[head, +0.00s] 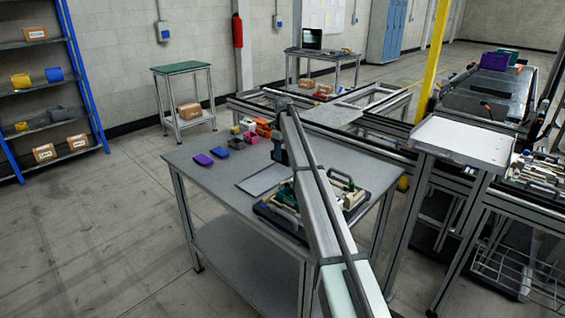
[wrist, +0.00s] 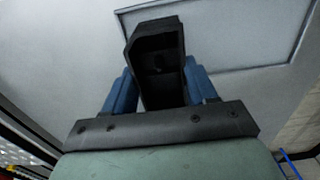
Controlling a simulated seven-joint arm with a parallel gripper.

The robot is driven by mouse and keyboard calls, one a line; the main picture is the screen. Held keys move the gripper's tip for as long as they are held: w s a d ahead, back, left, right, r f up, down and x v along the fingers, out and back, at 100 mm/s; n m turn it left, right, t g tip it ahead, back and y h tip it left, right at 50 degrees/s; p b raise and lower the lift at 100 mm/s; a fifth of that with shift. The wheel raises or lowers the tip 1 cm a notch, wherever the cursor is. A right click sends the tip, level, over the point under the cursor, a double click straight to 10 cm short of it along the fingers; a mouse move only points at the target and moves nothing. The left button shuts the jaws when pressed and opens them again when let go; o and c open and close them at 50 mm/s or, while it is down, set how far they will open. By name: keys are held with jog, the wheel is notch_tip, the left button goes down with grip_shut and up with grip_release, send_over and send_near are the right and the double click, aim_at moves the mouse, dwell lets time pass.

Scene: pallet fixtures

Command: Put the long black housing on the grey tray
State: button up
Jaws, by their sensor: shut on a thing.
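The long black housing (wrist: 155,60) is held between the blue fingers of my gripper (wrist: 160,84) in the wrist view. Its hollow, open side faces the camera. In the head view my gripper (head: 279,150) hangs over the back part of the table, and the housing is hard to tell apart from it. The grey tray (head: 258,183) lies flat on the table, just left of my arm and near my gripper. Its outlined surface also shows in the wrist view (wrist: 225,40), behind and to the right of the housing. My arm hides the tray's right side.
Purple and blue parts (head: 204,159) and several pink, orange and yellow blocks (head: 252,140) lie on the grey table (head: 215,180) left of and behind the tray. A pallet fixture with a handle (head: 345,190) stands right of the tray, partly behind my arm.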

aim_at(283, 160)
jog(key=shift+f, duration=2)
jog(key=shift+f, duration=0.1)
jog(key=o, duration=1.1)
notch_tip(283, 160, up, 12)
